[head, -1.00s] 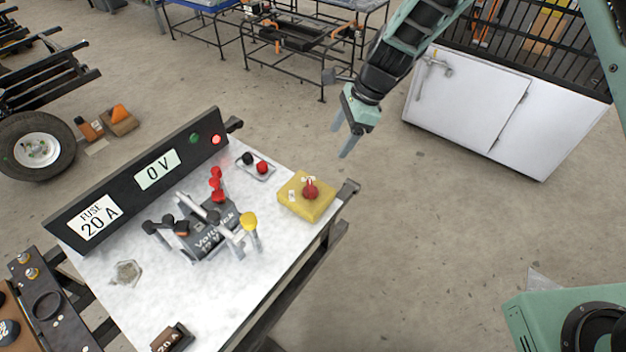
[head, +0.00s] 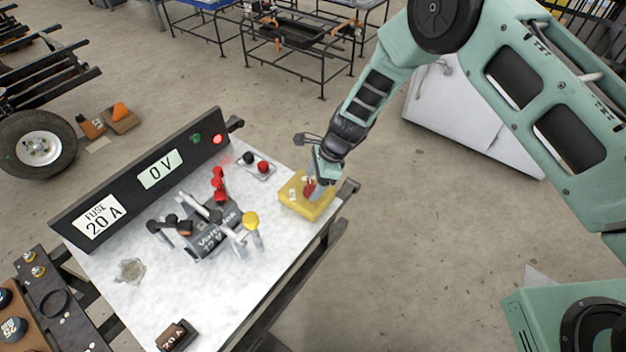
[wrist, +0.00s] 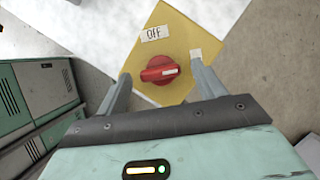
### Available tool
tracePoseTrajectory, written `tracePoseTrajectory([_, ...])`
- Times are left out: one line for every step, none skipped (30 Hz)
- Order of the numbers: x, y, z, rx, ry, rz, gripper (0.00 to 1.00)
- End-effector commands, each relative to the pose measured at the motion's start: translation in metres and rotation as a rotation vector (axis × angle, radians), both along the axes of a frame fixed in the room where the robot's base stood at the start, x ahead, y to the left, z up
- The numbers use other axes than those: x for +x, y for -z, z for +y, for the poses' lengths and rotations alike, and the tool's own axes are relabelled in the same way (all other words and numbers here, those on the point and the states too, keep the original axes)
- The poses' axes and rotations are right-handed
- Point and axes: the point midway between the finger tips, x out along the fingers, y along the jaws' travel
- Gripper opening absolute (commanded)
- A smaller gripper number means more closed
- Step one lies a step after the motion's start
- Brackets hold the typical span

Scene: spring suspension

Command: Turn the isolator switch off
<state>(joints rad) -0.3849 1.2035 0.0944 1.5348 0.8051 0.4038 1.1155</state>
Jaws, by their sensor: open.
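The isolator switch is a yellow box (head: 291,197) with a red knob (head: 309,189) at the right edge of the white table. In the wrist view the red knob (wrist: 155,73) has a white mark pointing right, towards a pale label (wrist: 195,55) partly hidden by a finger. The "OFF" label (wrist: 154,33) lies above the knob. My gripper (wrist: 160,75) is open, with one finger on each side of the knob and gaps showing. In the head view my gripper (head: 318,180) comes down over the box and partly hides it.
The white table (head: 150,300) also bears a black panel (head: 140,180) reading "FUSE 20 A" and "0 V", with a red light (head: 217,139) lit.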

Motion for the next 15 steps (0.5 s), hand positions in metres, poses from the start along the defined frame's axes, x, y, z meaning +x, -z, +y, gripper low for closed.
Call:
tracePoseTrajectory([-0.0004, 0.0027, 0.0013, 0.0, 0.0, 0.0, 0.69])
tracePoseTrajectory([-0.0005, 0.0039, 0.0018, 0.0, 0.0, 0.0, 0.69])
tracePoseTrajectory([-0.0006, 0.0051, 0.0022, 0.0, 0.0, 0.0, 0.69])
tracePoseTrajectory([-0.0005, 0.0058, 0.0024, 0.0, 0.0, 0.0, 0.69])
tracePoseTrajectory([-0.0005, 0.0062, 0.0025, 0.0, 0.0, 0.0, 0.69])
tracePoseTrajectory([-0.0004, 0.0064, 0.0026, 0.0, 0.0, 0.0, 0.69])
tracePoseTrajectory([-0.0004, 0.0064, 0.0026, 0.0, 0.0, 0.0, 0.69])
tracePoseTrajectory([-0.0004, 0.0064, 0.0026, 0.0, 0.0, 0.0, 0.69])
tracePoseTrajectory([-0.0004, 0.0063, 0.0026, 0.0, 0.0, 0.0, 0.69])
tracePoseTrajectory([-0.0004, 0.0063, 0.0026, 0.0, 0.0, 0.0, 0.69])
tracePoseTrajectory([-0.0004, 0.0062, 0.0025, 0.0, 0.0, 0.0, 0.69])
tracePoseTrajectory([-0.0004, 0.0062, 0.0024, 0.0, 0.0, 0.0, 0.64])
tracePoseTrajectory([-0.0004, 0.0061, 0.0024, 0.0, 0.0, 0.0, 0.55])
tracePoseTrajectory([-0.0004, 0.0061, 0.0024, 0.0, 0.0, 0.0, 0.47])
tracePoseTrajectory([-0.0004, 0.006, 0.0024, 0.0, 0.0, 0.0, 0.36])
